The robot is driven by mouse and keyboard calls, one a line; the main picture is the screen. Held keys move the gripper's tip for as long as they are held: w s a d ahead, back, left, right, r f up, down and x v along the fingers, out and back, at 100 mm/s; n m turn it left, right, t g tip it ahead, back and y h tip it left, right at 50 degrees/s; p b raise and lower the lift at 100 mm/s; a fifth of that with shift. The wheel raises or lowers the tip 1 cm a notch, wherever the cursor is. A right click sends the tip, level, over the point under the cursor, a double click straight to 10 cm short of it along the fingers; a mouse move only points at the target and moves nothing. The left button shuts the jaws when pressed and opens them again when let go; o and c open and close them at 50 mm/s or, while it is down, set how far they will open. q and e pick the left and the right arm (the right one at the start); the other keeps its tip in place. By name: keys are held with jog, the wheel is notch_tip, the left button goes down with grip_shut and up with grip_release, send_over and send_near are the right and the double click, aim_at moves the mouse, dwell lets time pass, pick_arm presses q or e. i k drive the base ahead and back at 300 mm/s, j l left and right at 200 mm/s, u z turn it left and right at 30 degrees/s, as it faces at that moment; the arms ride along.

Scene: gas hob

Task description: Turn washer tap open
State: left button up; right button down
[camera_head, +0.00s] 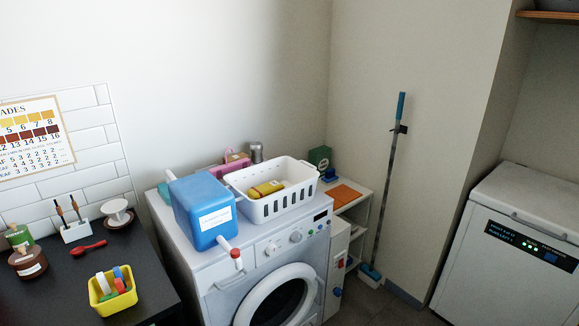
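A white front-loading washer (213,291) stands in the middle, with a round door (247,311) cut off by the lower edge. On top is a blue container (204,212) with a white label. A white spout with a red end (235,254) sticks out low at its front, over the washer's front edge. To the washer's right, a white panel carries a small red part (340,265) and a blue knob-like part (337,292). I cannot tell for sure which of these is the washer tap, or its setting. Neither of my grippers is in view.
A white basket (292,205) with a yellow item sits on the washer. A dark counter (60,297) with a yellow caddy (111,301) is at left. A shelf unit (350,205) and blue-handled mop (390,170) stand right. A white chest appliance (500,260) is far right.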

aim_at(338, 291)
jog(key=i+l+u, duration=0.15)
jog(key=i+l, duration=0.2)
jog(key=i+l+u, duration=0.2)
jog(key=i+l, duration=0.15)
jog(key=l, duration=0.25)
jog(key=i+l+u, duration=0.15)
jog(key=l, duration=0.45)
jog(key=i+l+u, duration=0.15)
jog(key=l, duration=0.4)
jog(key=l+u, duration=0.1)
jog(key=l, duration=0.5)
jog(key=k+j+z, duration=0.1)
jog(key=j+z, duration=0.15)
jog(key=k+j+z, duration=0.25)
jog(key=i+j, duration=0.05)
jog(key=i, duration=0.05)
